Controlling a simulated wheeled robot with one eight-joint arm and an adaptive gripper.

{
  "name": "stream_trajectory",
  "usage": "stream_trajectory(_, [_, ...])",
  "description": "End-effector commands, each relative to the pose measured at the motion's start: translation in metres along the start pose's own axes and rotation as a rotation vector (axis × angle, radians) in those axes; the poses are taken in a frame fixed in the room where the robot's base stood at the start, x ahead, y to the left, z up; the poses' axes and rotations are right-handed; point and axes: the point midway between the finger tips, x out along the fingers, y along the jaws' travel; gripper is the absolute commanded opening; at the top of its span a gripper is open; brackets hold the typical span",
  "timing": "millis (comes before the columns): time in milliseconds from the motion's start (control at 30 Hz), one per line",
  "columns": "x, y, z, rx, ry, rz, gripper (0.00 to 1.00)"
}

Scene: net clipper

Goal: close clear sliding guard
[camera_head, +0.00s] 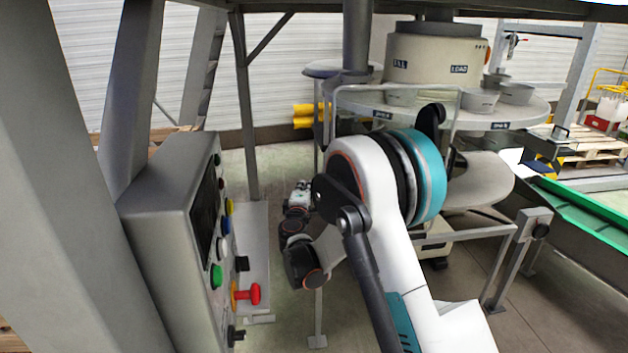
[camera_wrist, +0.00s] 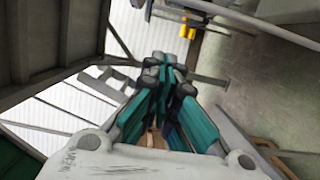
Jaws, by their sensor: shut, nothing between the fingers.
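A light grey tubular frame (camera_head: 398,87) stands in front of the round machine in the head view. It looks like the frame of the clear sliding guard, but I cannot make out the clear panel or how far it is slid. My arm hides its lower middle. My gripper (camera_wrist: 162,66) is shut and empty in the wrist view, its teal fingers together. In the head view my gripper (camera_head: 300,195) is small and partly hidden by my arm, left of the frame and apart from it. A pale rail (camera_wrist: 240,17) crosses the top of the wrist view.
A control box (camera_head: 165,205) with coloured buttons and a red handle (camera_head: 250,294) stands at left. The machine (camera_head: 435,55) carries a round table with metal pots (camera_head: 478,100). A green-edged conveyor (camera_head: 590,212) is at right. Bare floor shows between box and machine.

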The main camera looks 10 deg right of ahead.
Motion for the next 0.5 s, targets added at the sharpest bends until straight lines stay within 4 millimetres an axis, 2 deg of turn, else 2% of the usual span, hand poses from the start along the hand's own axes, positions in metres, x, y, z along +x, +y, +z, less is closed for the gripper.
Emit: stream_trajectory(500, [0.095,-0.002,0.002,0.002,-0.003,-0.001,0.0])
